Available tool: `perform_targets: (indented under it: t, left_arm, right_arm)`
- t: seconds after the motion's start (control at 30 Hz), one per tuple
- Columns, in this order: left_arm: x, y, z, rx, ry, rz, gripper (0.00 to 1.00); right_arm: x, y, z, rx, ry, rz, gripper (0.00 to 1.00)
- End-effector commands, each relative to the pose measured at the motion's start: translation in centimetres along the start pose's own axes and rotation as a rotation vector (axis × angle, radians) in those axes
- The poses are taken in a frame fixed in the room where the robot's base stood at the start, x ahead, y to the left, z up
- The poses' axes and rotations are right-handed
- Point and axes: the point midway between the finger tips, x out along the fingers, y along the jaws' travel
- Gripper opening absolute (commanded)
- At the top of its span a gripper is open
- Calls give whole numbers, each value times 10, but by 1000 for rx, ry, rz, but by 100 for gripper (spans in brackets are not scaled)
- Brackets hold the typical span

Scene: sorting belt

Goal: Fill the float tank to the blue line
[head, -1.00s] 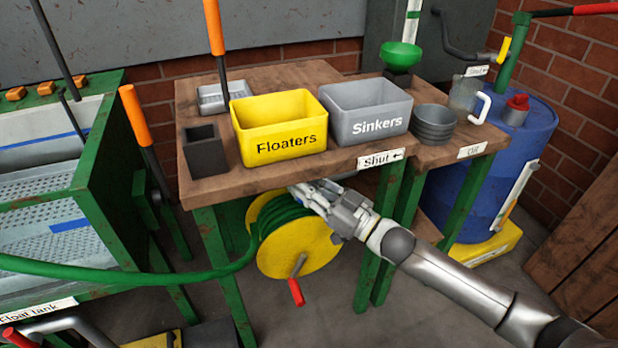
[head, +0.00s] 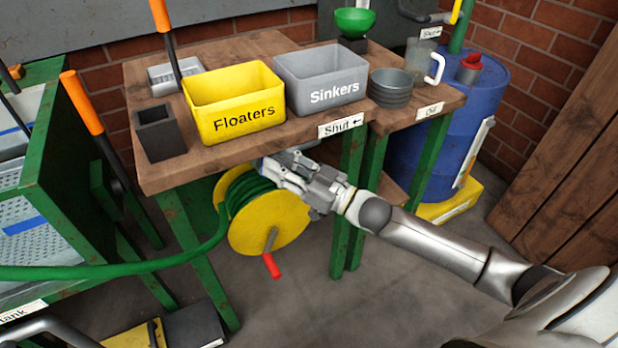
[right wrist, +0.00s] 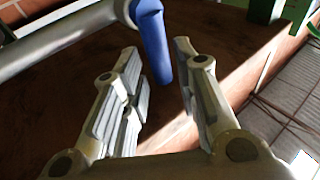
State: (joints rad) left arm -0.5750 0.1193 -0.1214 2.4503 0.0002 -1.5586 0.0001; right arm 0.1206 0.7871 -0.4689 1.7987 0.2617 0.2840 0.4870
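The float tank (head: 55,160) stands at the left, cut off by the picture edge; it has a green frame, perforated panels and a blue line (head: 22,226). I cannot tell its water level. A green hose (head: 110,270) runs to it from the yellow hose reel (head: 250,235) under the bench. My right gripper (head: 272,170) is below the bench's front edge, in front of the reel. In the right wrist view it is open (right wrist: 158,75), with a blue lever (right wrist: 152,40) on a grey pipe (right wrist: 60,38) reaching between its fingers. Contact is unclear. My left gripper is out of view.
The wooden bench (head: 240,150) carries a yellow Floaters bin (head: 235,112), a grey Sinkers bin (head: 322,90), grey bowls (head: 390,88) and a jug (head: 422,62). A "Shut" label (head: 341,127) is on its edge. A blue barrel (head: 470,110) stands at the right.

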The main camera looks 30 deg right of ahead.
Motion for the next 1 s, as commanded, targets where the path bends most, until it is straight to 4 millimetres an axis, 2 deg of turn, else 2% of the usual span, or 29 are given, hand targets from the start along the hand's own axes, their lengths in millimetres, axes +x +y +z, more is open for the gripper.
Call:
perform_targets:
  t: [0.2,0.5,0.7,1.0]
  left_arm:
    - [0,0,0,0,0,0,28]
    - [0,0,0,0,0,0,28]
    - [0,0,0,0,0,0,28]
    - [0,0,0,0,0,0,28]
  right_arm:
    - [-36,0,2,1,-4,0,28]
    - [-76,0,1,-1,-3,-1,28]
    - [-91,0,1,-2,-2,-1,28]
    - [-95,0,0,-2,-1,-1,28]
